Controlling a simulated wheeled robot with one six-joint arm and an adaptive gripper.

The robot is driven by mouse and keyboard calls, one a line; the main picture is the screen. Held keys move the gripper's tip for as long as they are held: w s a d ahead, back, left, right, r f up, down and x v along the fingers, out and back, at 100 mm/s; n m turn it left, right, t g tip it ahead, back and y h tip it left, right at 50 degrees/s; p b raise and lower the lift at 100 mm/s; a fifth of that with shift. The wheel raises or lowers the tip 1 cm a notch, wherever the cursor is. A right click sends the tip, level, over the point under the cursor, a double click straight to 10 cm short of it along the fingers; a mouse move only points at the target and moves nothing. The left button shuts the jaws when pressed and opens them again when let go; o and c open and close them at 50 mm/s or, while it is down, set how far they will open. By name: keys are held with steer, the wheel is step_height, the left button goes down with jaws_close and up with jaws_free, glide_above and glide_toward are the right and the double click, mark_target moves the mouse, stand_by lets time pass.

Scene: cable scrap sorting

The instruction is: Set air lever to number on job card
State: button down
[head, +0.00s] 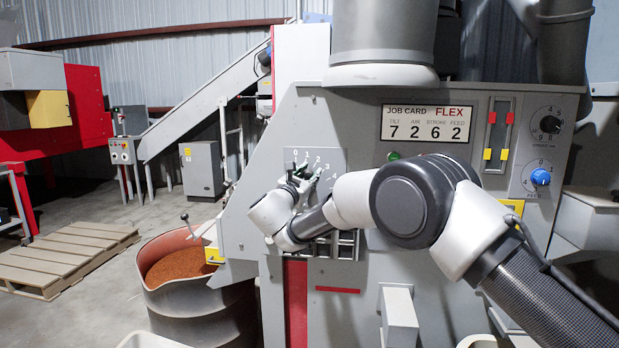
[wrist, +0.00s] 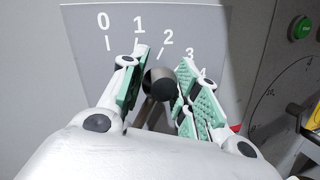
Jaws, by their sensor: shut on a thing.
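The job card (head: 427,123) on the grey machine reads FLEX, with tilt 7, air 2, stroke 6 and feed 2. The air lever (wrist: 162,84) has a dark round knob on a metal stem and stands in front of the numbered plate (wrist: 78,22). Its knob appears just below the tick for 2. My gripper (wrist: 161,68) has its green-padded fingers on both sides of the knob and is shut on the lever. In the head view my gripper (head: 305,176) is at the plate and mostly hides the lever; 0 to 4 can be read there.
A green button (head: 393,156) sits right of the plate and also shows in the wrist view (wrist: 301,28). Further right are two sliders (head: 497,128), a black dial (head: 549,124) and a blue knob (head: 540,176). A drum (head: 163,247) of orange granules stands lower left.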

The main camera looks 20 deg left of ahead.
steer(key=c, duration=1)
jaws_free()
steer(key=shift+c, duration=0.2)
steer(key=s+f, duration=0.1)
steer(key=s, duration=1.1)
steer(key=shift+f, duration=0.35)
steer(key=shift+a, duration=0.1)
